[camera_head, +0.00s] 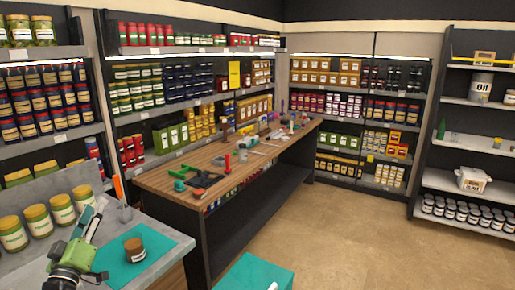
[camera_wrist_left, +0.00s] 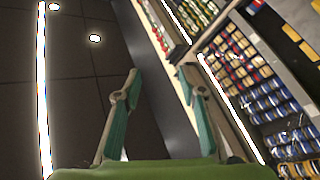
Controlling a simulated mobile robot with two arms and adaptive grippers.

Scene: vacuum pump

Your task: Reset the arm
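My left gripper (camera_head: 98,243) is at the lower left of the head view, in front of the grey counter and left of the teal mat. In the left wrist view my left gripper (camera_wrist_left: 160,80) has its two fingers spread wide with nothing between them. It faces the shelves and dark ceiling. My right gripper is in neither view.
A brown jar (camera_head: 134,249) stands on the teal mat (camera_head: 155,240); several green jars (camera_head: 62,209) stand behind. A wooden workbench (camera_head: 160,182) holds tools. Stocked shelves line the walls. A teal block (camera_head: 255,272) is at the bottom. The floor (camera_head: 360,235) at right is clear.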

